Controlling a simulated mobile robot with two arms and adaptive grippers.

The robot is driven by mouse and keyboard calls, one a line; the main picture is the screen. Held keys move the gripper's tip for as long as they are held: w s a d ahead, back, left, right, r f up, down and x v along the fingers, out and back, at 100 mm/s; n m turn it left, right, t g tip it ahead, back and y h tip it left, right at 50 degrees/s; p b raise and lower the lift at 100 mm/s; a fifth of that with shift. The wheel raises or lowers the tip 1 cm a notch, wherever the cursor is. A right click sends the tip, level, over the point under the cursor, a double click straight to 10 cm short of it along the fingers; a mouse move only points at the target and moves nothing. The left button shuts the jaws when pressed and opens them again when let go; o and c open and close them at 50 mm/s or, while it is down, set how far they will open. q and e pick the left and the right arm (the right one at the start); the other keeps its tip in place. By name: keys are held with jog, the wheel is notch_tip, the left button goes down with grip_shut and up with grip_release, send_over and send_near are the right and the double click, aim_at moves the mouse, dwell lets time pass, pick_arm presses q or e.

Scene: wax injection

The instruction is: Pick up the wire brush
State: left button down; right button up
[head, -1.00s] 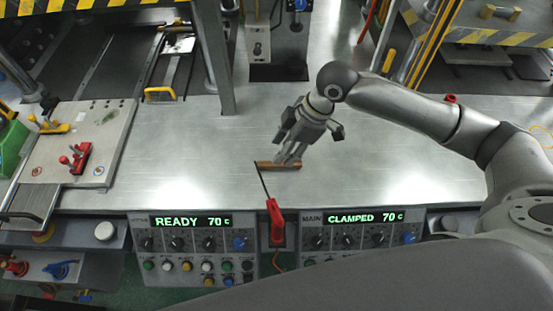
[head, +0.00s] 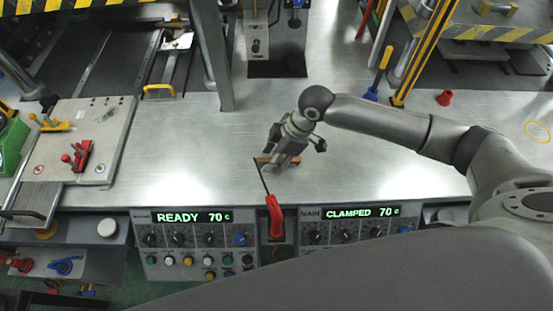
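The wire brush (head: 295,160) shows as a short brown, wooden-looking bar lying on the steel tabletop near the middle of the head view. My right gripper (head: 278,166) reaches over it from the right, fingers pointing down, and covers its middle part; only the two brown ends show. The fingertips are close together at the brush, but I cannot tell whether they grip it or are just above or in front of it. My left gripper is not in view.
A red-handled tool (head: 274,216) with a thin dark rod lies just in front, its rod ending near the brush. Control panels (head: 195,240) line the front edge. A yellow-and-blue tool (head: 380,75) and a red cup (head: 445,98) are at the right. The tabletop left of the brush is clear.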

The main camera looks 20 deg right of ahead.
jog(key=shift+f, duration=0.25)
dwell(0.3)
grip_shut()
